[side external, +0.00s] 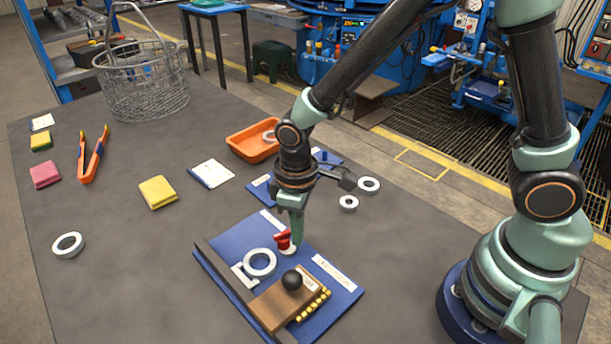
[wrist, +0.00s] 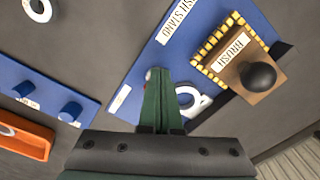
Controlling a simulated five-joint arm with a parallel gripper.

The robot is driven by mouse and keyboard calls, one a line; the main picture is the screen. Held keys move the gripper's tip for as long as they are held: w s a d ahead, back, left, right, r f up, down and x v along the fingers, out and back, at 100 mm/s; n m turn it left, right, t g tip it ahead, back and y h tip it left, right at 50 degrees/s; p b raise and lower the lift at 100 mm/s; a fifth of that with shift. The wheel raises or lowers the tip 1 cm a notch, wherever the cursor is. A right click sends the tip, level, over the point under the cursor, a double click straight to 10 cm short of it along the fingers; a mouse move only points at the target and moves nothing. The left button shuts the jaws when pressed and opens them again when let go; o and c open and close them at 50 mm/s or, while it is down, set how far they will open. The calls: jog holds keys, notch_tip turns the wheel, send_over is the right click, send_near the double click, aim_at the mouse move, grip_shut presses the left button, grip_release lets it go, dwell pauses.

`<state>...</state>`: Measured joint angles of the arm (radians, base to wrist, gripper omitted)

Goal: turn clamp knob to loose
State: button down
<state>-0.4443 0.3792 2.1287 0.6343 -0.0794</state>
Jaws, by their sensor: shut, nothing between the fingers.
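The red clamp knob (side external: 283,240) stands on a white base on the blue board (side external: 235,237), whose label partly reads "stand". My gripper (side external: 297,243) points down right beside the knob, shut and empty. I cannot tell whether it touches the knob. In the wrist view my gripper's fingers (wrist: 156,74) are together and hide most of the knob; only a small reddish-white bit shows at their left edge. A white ring-shaped clamp (side external: 260,263) lies in front of the knob, and it shows partly behind the fingers in the wrist view (wrist: 204,102). The knob's setting is not readable.
A wooden brush (side external: 270,309) with a black ball handle (side external: 292,280) sits on the board. The table's left front is mostly clear.

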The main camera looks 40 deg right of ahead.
jog(key=shift+w+a, duration=0.2)
jog(key=shift+w, duration=0.25)
dwell(0.6)
jog(key=shift+d, duration=0.15)
dwell(0.3)
jog(key=shift+s+d, duration=0.2)
jog(key=shift+s, duration=0.1)
jog(key=shift+r, duration=3)
jog(key=s+d+r+m+t, duration=0.4)
jog(key=d+r+m+t, duration=0.1)
jog(key=d+r, duration=0.9)
jog(key=shift+d+m+t, duration=0.3)
jog(key=shift+d+m, duration=0.2)
jog(key=shift+d, duration=0.05)
